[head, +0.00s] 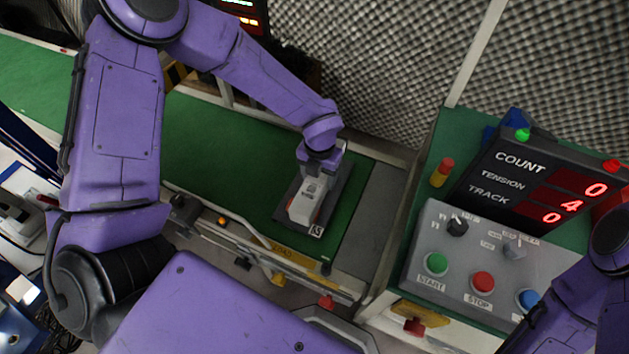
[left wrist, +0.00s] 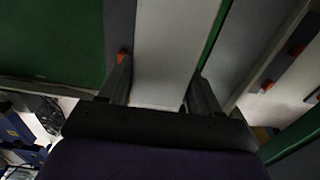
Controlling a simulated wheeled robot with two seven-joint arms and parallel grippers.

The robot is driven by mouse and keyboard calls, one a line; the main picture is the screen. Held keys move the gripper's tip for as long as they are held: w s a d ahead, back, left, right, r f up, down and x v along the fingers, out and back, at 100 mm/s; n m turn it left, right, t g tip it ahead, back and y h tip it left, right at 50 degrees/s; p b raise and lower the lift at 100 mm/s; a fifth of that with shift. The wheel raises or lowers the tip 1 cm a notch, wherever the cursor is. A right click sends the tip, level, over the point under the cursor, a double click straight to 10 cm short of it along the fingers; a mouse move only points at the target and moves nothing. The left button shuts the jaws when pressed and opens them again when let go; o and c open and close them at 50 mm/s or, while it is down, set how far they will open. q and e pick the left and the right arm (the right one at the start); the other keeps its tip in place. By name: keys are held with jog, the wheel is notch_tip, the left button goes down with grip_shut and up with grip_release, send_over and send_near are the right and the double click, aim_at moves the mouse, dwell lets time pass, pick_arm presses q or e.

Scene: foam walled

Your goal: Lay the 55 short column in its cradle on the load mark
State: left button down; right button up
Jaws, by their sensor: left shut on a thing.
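The 55 short column (head: 303,208) is a pale grey block with a small "55" label at its near end. It lies along a dark grey slab (head: 339,190), which looks like the cradle, on the green belt. I cannot tell whether it rests there or hangs just above. My left gripper (head: 319,168) is shut on the column from above. In the left wrist view the gripper (left wrist: 157,78) has dark fingers either side of the pale column (left wrist: 165,45). A yellow LOAD plate (head: 284,252) is on the near rail. My right gripper is out of view.
A control panel (head: 470,262) with START and STOP buttons stands right, below a display (head: 540,185) reading count 0, tension 4, track 0. Grey foam walls (head: 380,60) rise behind. The green belt (head: 200,140) is clear to the left of the slab.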

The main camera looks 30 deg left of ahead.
pick_arm(q)
jog(key=f, duration=0.1)
jog(key=w+a+f, duration=0.1)
jog(key=f, duration=0.1)
jog(key=w+a+f, duration=0.1)
jog(key=shift+w+a+f, duration=0.15)
jog(key=f, duration=0.2)
jog(key=f+b, duration=0.1)
jog(key=shift+w+a+f, duration=0.2)
jog(key=shift+w+f, duration=0.05)
jog(key=shift+f, duration=0.15)
jog(key=shift+c, duration=1)
grip_release()
jog(key=shift+f, duration=0.1)
jog(key=shift+s, duration=0.1)
jog(key=shift+r, duration=0.5)
notch_tip(320, 180, up, 11)
jog(key=shift+r+p, duration=0.15)
jog(key=shift+p, duration=0.85)
